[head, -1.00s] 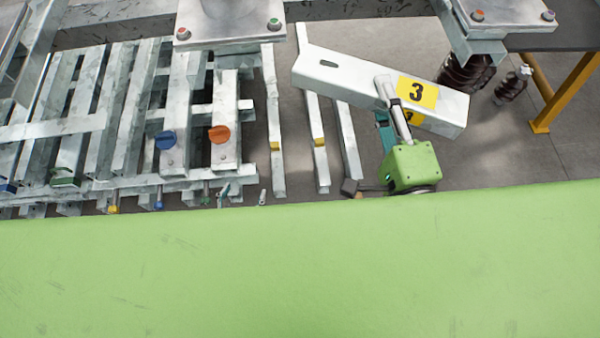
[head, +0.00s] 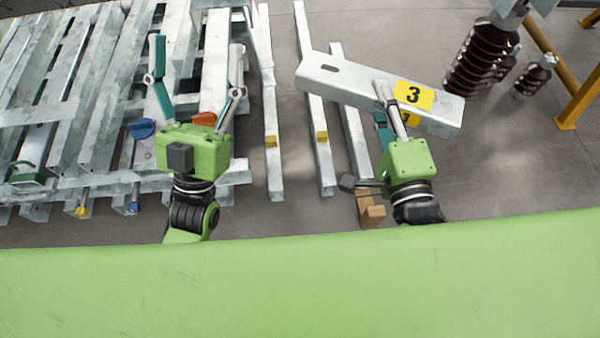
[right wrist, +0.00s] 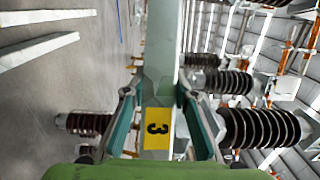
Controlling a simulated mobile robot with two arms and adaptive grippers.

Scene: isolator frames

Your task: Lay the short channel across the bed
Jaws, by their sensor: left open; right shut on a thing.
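The short channel (head: 350,88) is a grey galvanized piece with a slot near its left end and a yellow label marked 3. My right gripper (head: 383,100) is shut on it near the label and holds it up, slanting down to the right. In the right wrist view the channel (right wrist: 163,60) runs between the two fingers. My left gripper (head: 196,75) is open, with its fingers spread and nothing seen between them, over the right part of the bed. The bed (head: 105,100) of galvanized bars lies at the left, partly hidden by my left gripper.
Long bars with yellow marks (head: 322,150) lie on the floor between the bed and the held channel. Blue (head: 142,128) and orange (head: 204,119) knobs sit on the bed. Brown insulators (head: 482,58) and a yellow frame (head: 578,105) stand at the right. Wooden blocks (head: 372,212) lie near my right wrist.

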